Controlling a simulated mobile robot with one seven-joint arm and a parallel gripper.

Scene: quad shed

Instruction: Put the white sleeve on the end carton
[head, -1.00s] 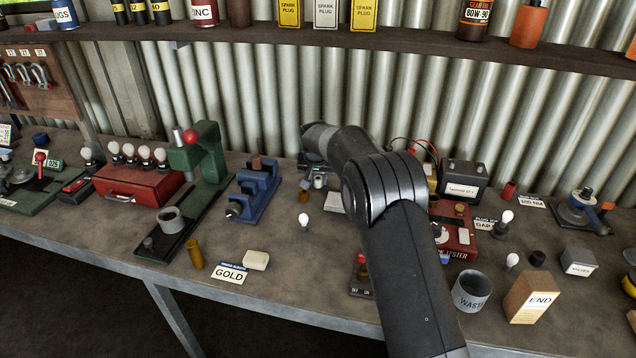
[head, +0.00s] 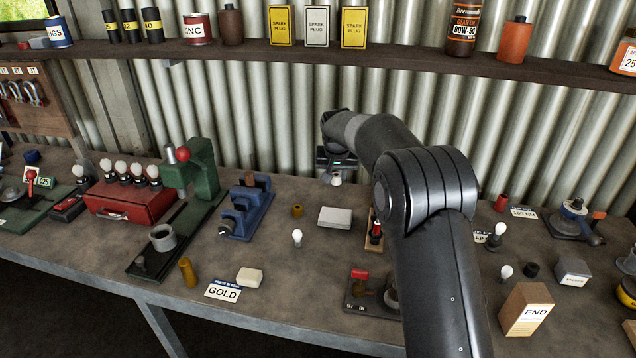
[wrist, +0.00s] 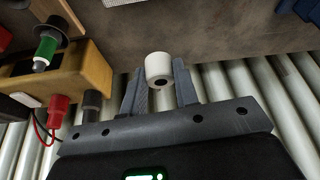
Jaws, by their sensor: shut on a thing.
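The white sleeve (wrist: 159,64) is a short white cylinder with a dark hole in its end. My gripper (wrist: 159,78) is shut on it, one finger on each side. In the head view my gripper (head: 336,160) is above the back of the bench, with the white sleeve (head: 336,180) just below it. The end carton (head: 526,310) is a tan box with a slanted top and a white END label. It stands at the front right of the bench, well away from my gripper. Its top shows nothing on it.
My arm hides part of the bench right of centre. A grey box (head: 572,271), a dark cap (head: 531,269) and a bulb (head: 505,272) stand behind the carton. A pale block (head: 335,217) lies below my gripper. The shelf (head: 400,54) runs along the wall above.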

